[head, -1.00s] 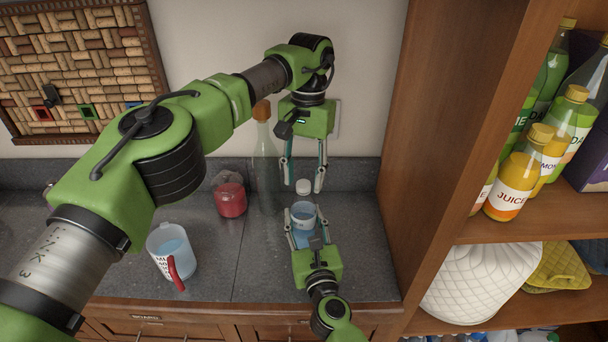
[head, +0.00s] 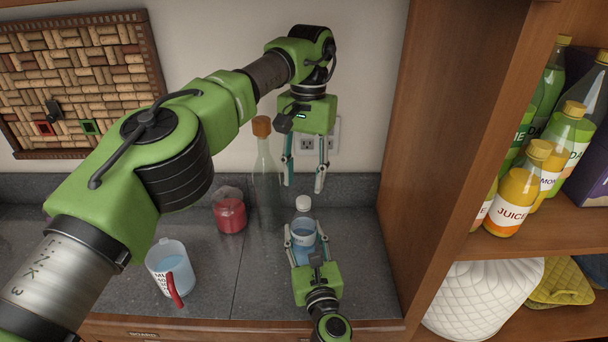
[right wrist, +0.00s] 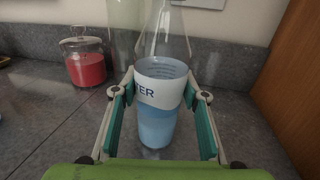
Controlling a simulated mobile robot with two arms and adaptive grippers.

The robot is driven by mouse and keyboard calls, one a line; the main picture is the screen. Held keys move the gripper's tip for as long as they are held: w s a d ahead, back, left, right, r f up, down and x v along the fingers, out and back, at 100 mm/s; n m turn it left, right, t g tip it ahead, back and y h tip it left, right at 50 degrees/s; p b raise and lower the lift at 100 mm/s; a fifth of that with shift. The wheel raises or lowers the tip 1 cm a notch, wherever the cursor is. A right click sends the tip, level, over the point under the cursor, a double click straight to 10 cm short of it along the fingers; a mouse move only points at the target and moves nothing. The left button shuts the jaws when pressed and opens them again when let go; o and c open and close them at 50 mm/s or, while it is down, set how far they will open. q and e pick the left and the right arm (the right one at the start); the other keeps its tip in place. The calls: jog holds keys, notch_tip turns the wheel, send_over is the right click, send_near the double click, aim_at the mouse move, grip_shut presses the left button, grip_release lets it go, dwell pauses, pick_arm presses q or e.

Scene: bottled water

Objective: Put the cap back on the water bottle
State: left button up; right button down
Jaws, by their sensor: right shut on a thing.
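The water bottle (head: 303,232) stands upright on the grey counter, with blue water and a white label. The white cap (head: 303,202) sits on top of its neck in the head view; how tightly it is seated I cannot tell. My left gripper (head: 303,188) is open and empty just above the cap, its fingers spread to either side. My right gripper (head: 306,241) is shut on the bottle from the front. In the right wrist view the bottle (right wrist: 157,125) stands between both finger pads, and its top is out of frame.
A tall clear bottle with a cork (head: 262,127) stands behind left of the water bottle. A red jar (head: 229,212) and a measuring jug (head: 168,262) stand further left. A wooden shelf (head: 425,150) with juice bottles closes off the right side.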

aim_at(304, 200)
pick_arm(q)
jog(key=n, duration=0.4)
jog(key=shift+r+n, duration=0.1)
jog(key=shift+n, duration=0.2)
jog(key=n, duration=1)
jog(key=shift+r, duration=0.25)
jog(key=n, duration=0.3)
jog(key=shift+n, duration=0.3)
jog(key=n, duration=0.5)
jog(key=shift+r+t, duration=0.2)
jog(key=shift+t, duration=0.1)
jog(key=n, duration=0.6)
jog(key=shift+r+n, duration=0.2)
jog(key=shift+n, duration=0.2)
jog(key=n, duration=0.5)
jog(key=shift+r, duration=0.15)
jog(key=n, duration=0.6)
jog(key=shift+s+r+n, duration=0.1)
jog(key=shift+r+n, duration=0.15)
jog(key=shift+n, duration=0.15)
jog(key=n, duration=0.7)
jog(key=shift+r+t+h, duration=0.25)
jog(key=shift+t+h, duration=0.05)
jog(key=n, duration=0.5)
jog(key=shift+r, duration=0.15)
jog(key=shift+f, duration=4.05)
